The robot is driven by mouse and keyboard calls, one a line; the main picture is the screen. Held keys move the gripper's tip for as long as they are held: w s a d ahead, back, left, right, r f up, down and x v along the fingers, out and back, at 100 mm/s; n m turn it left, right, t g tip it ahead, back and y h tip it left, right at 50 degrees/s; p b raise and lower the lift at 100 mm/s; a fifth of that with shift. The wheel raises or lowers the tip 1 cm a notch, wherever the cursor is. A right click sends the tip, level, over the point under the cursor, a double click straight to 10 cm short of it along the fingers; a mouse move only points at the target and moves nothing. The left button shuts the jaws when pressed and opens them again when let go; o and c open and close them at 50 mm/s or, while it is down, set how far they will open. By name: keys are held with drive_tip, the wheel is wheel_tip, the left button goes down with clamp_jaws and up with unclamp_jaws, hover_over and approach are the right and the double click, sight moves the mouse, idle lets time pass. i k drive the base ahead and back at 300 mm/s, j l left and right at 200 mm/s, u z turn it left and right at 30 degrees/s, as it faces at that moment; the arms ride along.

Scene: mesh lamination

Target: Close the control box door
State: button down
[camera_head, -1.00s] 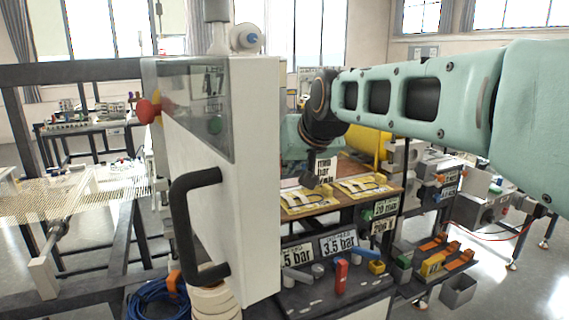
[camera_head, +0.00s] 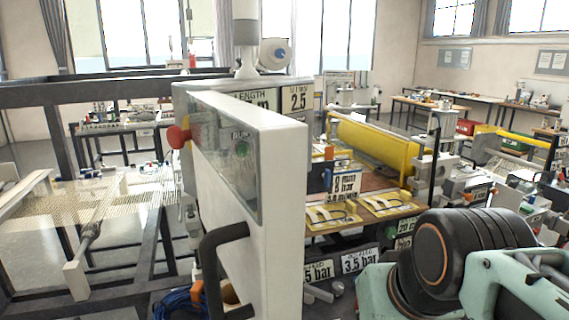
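The control box door (camera_head: 275,200) is a white panel with a clear window (camera_head: 228,160) and a black handle (camera_head: 213,262). It stands open, swung out toward me, with its right edge facing the camera. The control box (camera_head: 186,100) shows behind it, with a red knob (camera_head: 178,136) at the left and displays reading "LENGTH" and "2.5" above the door. My arm's mint-green and black joint is at the lower right, apart from the door. My gripper is not visible in this view.
A workbench with yellow parts (camera_head: 330,215) and pressure labels (camera_head: 360,260) stands right of the door. A long yellow cover (camera_head: 375,145) lies behind it. Dark frame bars and a mesh sheet (camera_head: 120,205) are at the left. Blue cable (camera_head: 178,302) lies below the handle.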

sight(262, 257)
drive_tip(key=l+u, duration=0.35)
drive_tip(key=i+l+u, duration=0.1)
drive_tip(key=u, duration=0.3)
drive_tip(key=l+u, duration=0.35)
